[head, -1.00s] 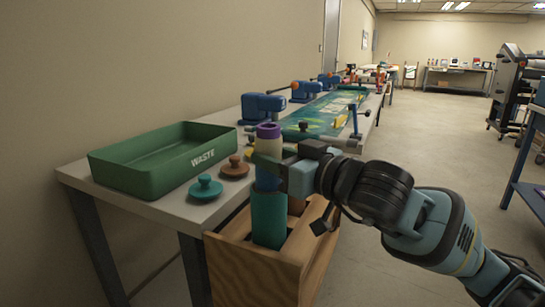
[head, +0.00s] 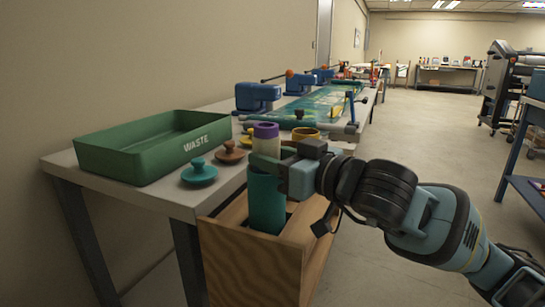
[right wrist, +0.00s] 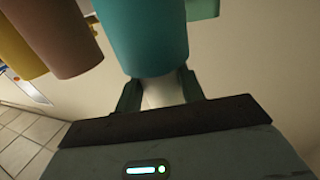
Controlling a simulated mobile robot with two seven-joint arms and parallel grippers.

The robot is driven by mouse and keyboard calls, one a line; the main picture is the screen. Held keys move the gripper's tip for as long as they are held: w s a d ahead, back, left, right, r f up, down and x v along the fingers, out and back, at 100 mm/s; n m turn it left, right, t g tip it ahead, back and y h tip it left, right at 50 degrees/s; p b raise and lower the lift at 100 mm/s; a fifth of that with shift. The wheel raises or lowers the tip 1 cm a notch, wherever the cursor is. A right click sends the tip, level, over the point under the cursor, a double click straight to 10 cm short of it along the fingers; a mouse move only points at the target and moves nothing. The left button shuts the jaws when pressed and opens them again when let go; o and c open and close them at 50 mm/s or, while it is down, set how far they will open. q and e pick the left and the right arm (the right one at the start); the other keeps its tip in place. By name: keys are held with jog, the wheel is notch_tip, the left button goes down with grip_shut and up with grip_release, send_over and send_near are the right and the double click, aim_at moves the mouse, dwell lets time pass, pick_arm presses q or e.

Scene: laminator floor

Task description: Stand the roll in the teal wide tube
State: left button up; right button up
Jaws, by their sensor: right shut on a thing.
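The roll (head: 266,147) has a purple top end and a pale body, and stands upright. My right gripper (head: 268,166) is shut around it just above the teal wide tube (head: 266,200). The lower part of the roll is hidden by the gripper and the tube, and appears to be inside the tube. In the right wrist view the pale roll (right wrist: 162,90) is between the fingers, and the teal tube (right wrist: 142,38) is close against them. My left gripper is not in view.
A wooden crate (head: 250,265) holds the teal tube beside the table. A green waste tray (head: 150,160), a teal lid (head: 199,173) and a brown lid (head: 229,153) are on the table. Brown (right wrist: 55,38) and yellow (right wrist: 18,50) tubes show in the right wrist view.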

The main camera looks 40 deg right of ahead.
jog(key=o, duration=1.9)
